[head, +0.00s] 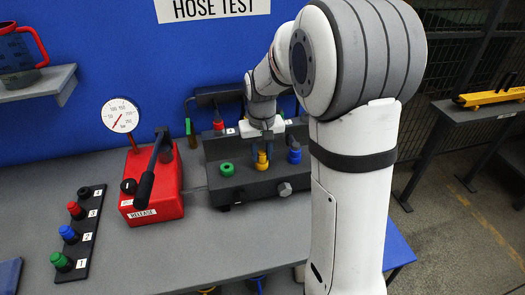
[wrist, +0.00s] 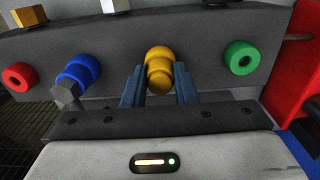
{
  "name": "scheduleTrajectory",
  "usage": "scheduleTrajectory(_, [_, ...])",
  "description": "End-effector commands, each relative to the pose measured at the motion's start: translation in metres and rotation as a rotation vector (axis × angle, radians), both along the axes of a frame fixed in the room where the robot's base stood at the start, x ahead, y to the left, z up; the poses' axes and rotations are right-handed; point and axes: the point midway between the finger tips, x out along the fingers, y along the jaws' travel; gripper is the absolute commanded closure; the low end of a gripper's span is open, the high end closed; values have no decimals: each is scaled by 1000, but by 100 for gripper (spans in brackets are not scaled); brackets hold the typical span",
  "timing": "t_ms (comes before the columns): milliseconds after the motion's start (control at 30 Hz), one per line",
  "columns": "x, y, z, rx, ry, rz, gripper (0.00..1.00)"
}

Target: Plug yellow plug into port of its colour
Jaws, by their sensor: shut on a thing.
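The yellow plug (head: 262,163) is between the fingers of my gripper (head: 263,146), over the dark port block (head: 240,181). In the wrist view the yellow plug (wrist: 159,78) sits between the two blue-grey fingertips (wrist: 160,90), which are shut on it. It lines up with a yellow rounded part behind it, apparently the yellow port; how deep it sits cannot be told. To the sides in the wrist view are a green ring port (wrist: 241,57), a blue port (wrist: 80,70) and a red ring port (wrist: 17,76).
A red pump box (head: 152,187) with a black lever and a gauge (head: 120,115) stands left of the block. A black numbered rack (head: 84,240) holds green, blue and red plugs. A silver knob (head: 285,189) sticks out of the block's front.

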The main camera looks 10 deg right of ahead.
Motion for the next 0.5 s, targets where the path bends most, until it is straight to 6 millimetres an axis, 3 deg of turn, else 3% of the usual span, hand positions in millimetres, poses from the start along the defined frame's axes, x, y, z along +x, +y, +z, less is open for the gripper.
scheduleTrajectory(500, [0,0,-3,0,-1,0,100])
